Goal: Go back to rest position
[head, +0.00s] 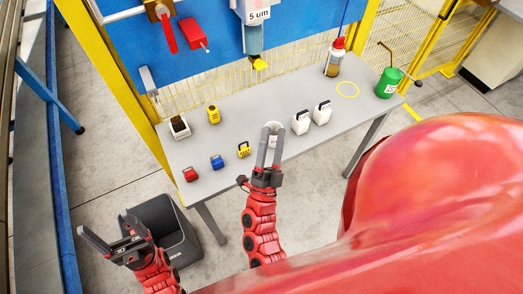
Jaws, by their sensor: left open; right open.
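My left gripper (103,225) is at the lower left, open and empty, above the floor beside a dark bin. My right gripper (272,134) is open, its two fingers pointing up the picture over the front part of the grey table (200,150). A white round object (273,126) shows around its fingertips, partly covered by them. I cannot tell whether the fingers touch it.
The table carries red (190,174), blue (217,162) and yellow (243,149) padlocks, two white items (301,123), an oil bottle (334,62) and a green can (387,84). A dark bin (185,240) stands on the floor. Yellow posts and mesh border the back.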

